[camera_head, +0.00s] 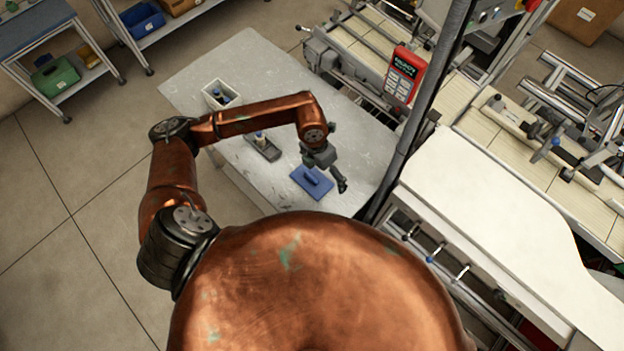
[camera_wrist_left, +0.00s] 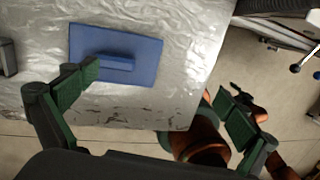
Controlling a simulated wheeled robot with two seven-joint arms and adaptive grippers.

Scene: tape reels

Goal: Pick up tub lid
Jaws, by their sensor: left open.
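The tub lid is a flat blue rectangle with a raised blue bar handle. It lies on the grey metal table near its front edge, and the tub lid (camera_head: 307,186) is partly covered by my left gripper in the head view. In the left wrist view the whole lid (camera_wrist_left: 135,45) shows at upper left. My left gripper (camera_head: 335,172) is above the table beside the lid. In the wrist view its green-padded fingers (camera_wrist_left: 160,100) are wide apart with nothing between them, the left finger nearest the lid. My right gripper is not seen.
The metal table (camera_head: 195,68) also holds a white tub (camera_head: 219,94) and a grey tape dispenser (camera_head: 263,147) with a reel. A red machine panel (camera_head: 403,76) and conveyor stand at right, behind a dark post (camera_head: 425,110). Bare table lies around the lid.

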